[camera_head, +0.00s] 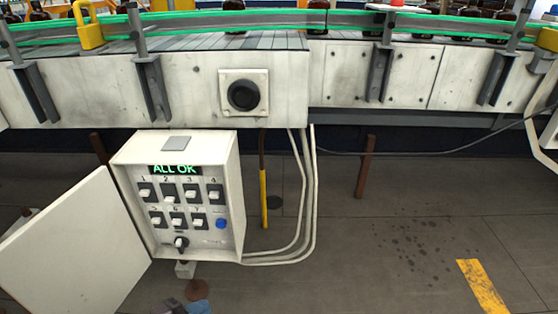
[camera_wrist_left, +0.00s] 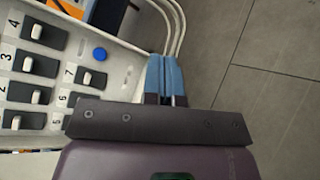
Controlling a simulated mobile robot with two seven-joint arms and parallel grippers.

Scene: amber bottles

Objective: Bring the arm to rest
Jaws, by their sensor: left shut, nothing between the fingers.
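My left gripper (camera_head: 198,307) shows only in part at the bottom edge of the head view, below the control box (camera_head: 229,195). In the left wrist view its two blue fingers (camera_wrist_left: 166,62) are together with nothing between them. There they appear beside the edge of the box's switch panel (camera_wrist_left: 70,75) and near the pale cables. The box's display (camera_head: 175,169) reads "ALL OK" in green. Below it are numbered switches, a blue button (camera_head: 222,223) and a dark knob (camera_head: 181,243). My right gripper is not in view.
The box's white door (camera_head: 75,250) hangs open to the left. Pale cables (camera_head: 309,200) run down beside the box. The conveyor (camera_head: 370,75) crosses above, with a round black button (camera_head: 243,95) on its side. The floor at right is clear, with a yellow stripe (camera_head: 482,287).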

